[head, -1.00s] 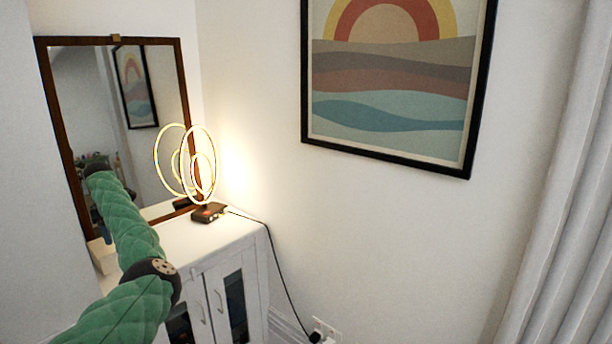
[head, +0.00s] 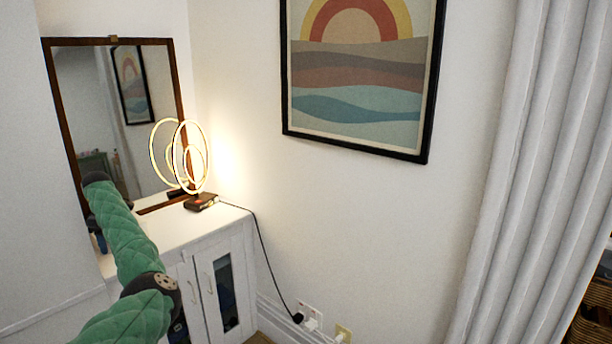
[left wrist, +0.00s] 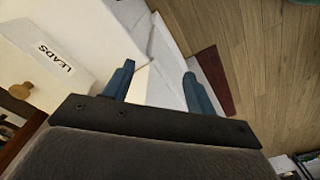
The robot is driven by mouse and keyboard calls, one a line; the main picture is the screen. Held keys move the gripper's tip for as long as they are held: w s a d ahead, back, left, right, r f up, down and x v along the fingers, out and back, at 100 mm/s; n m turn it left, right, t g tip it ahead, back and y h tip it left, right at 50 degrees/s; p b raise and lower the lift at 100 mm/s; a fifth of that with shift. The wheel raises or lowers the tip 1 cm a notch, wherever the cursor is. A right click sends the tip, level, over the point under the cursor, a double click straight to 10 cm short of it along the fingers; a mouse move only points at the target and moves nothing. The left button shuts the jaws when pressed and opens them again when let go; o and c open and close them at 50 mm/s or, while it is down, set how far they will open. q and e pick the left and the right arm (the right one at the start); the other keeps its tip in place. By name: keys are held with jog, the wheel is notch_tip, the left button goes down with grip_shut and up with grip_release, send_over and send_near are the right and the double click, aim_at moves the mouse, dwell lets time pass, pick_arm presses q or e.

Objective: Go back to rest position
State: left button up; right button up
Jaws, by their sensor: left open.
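My left arm, in a green quilted sleeve, comes in from the lower left of the head view and reaches up towards the mirror. My left gripper (left wrist: 158,85) is open in the left wrist view, its two blue fingers apart with nothing between them. A white surface and wood floor lie behind the fingers. In the head view the arm hides most of this gripper; a small blue part shows beside the forearm. My right arm and gripper are not in view.
A white cabinet (head: 178,228) with a glowing ring lamp (head: 190,160) stands close to my left arm. A wood-framed mirror (head: 145,165) is behind. A box marked LEADS (left wrist: 50,50) shows near the gripper. A curtain (head: 530,170) hangs right.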

pick_arm(q)
jog(key=s+f+m+y, duration=0.3)
jog(key=s+f, duration=0.9)
jog(key=f, duration=0.5)
jog(key=s+d+f+m+t+y, duration=0.1)
jog(key=s+d+f+m+y, duration=0.1)
jog(key=s+d+f+m, duration=0.7)
jog(key=s+d+f+m+h, duration=0.15)
jog(key=s+d+f, duration=0.35)
jog(key=s+d, duration=0.5)
jog(key=s+d+f+m+t+h, duration=0.1)
jog(key=s+d+f+m, duration=0.3)
jog(key=s+d, duration=0.5)
jog(key=s+d+f+m+h, duration=0.15)
jog(key=s+d+f, duration=0.35)
jog(key=s+d, duration=0.5)
jog(key=s+d+r+m+h, duration=0.1)
jog(key=s+d+h, duration=0.1)
jog(key=s+d, duration=0.8)
jog(key=shift+s+d+m+h, duration=0.3)
jog(key=shift+s+m, duration=0.1)
jog(key=shift+s, duration=0.55)
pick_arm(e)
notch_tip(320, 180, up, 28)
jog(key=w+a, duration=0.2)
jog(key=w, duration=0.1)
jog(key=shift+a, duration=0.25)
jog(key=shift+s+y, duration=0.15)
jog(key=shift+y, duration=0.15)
